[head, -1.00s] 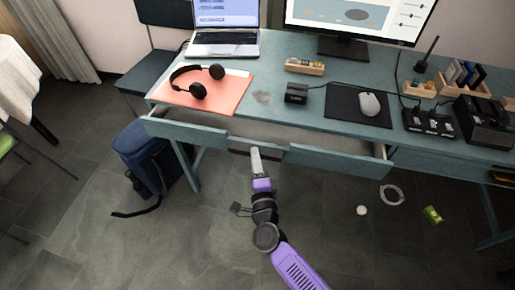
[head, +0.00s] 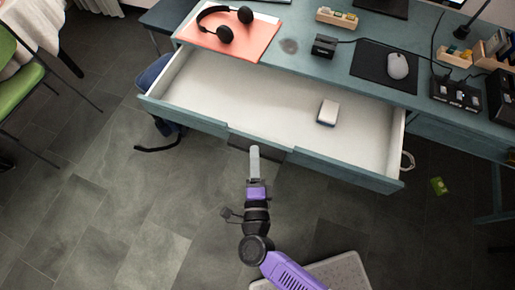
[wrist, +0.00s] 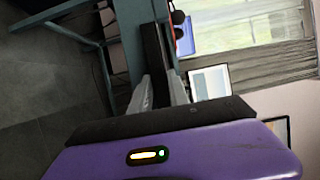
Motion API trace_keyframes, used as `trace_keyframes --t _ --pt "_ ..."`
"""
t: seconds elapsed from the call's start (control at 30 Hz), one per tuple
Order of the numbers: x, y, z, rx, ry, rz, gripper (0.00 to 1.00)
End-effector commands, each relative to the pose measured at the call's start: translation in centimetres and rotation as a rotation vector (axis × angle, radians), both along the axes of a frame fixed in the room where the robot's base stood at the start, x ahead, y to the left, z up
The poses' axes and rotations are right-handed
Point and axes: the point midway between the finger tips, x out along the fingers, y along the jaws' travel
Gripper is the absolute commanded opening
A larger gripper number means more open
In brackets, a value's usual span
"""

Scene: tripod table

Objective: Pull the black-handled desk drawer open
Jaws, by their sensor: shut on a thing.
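The desk drawer (head: 200,95) is pulled well out from the teal desk (head: 300,62), and its white inside shows. Its black handle (head: 238,148) is at the middle of the drawer front, mostly hidden by my gripper (head: 254,152) in the head view. In the wrist view the fingers of my gripper (wrist: 160,88) close on the dark handle bar (wrist: 153,50). A small white and blue box (head: 327,113) lies inside the drawer, right of its middle.
Headphones (head: 224,24) lie on an orange folder (head: 258,40) on the desk. A mouse (head: 398,65) rests on a black mat (head: 368,68). A blue bag (head: 152,72) stands under the left side. A green chair (head: 30,75) is at far left.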

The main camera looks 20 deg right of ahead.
Motion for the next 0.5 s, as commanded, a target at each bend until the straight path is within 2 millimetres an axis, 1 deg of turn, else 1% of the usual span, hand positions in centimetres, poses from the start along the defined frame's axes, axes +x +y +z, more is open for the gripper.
trace_keyframes --t 0.03,0.33,0.37,0.43,0.5 --pt "-0.43 0.01 -0.89 0.003 0.018 0.003 0.00" --pt "-0.42 0.02 -0.89 0.003 0.018 0.003 0.00" --pt "-0.42 0.02 -0.89 0.003 0.018 0.003 0.25" --pt "-0.41 0.02 -0.86 0.002 0.017 0.003 0.39" --pt "-0.35 0.01 -0.73 0.001 0.014 0.002 0.40"
